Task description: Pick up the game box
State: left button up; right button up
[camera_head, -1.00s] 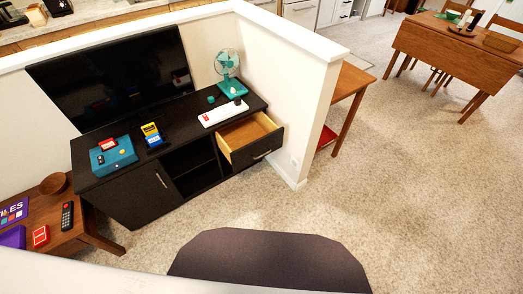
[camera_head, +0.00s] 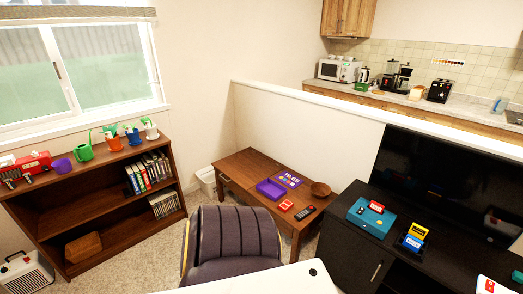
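A purple game box or tray (camera_head: 271,188) lies on the low brown wooden table (camera_head: 250,165) in the middle of the head view. A darker purple piece with coloured lettering, apparently its lid or a second box (camera_head: 290,178), lies right beside it. I cannot tell whether the two belong together. Neither of my grippers is in view.
A small red box (camera_head: 285,205), a remote (camera_head: 305,213) and a wooden bowl (camera_head: 320,189) share the table. A dark padded chair (camera_head: 235,240) stands in front of it. A bookshelf (camera_head: 95,215) is left; a black TV cabinet (camera_head: 348,252) is right.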

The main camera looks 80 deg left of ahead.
aim_at(272, 190)
jog(key=u, duration=2.4)
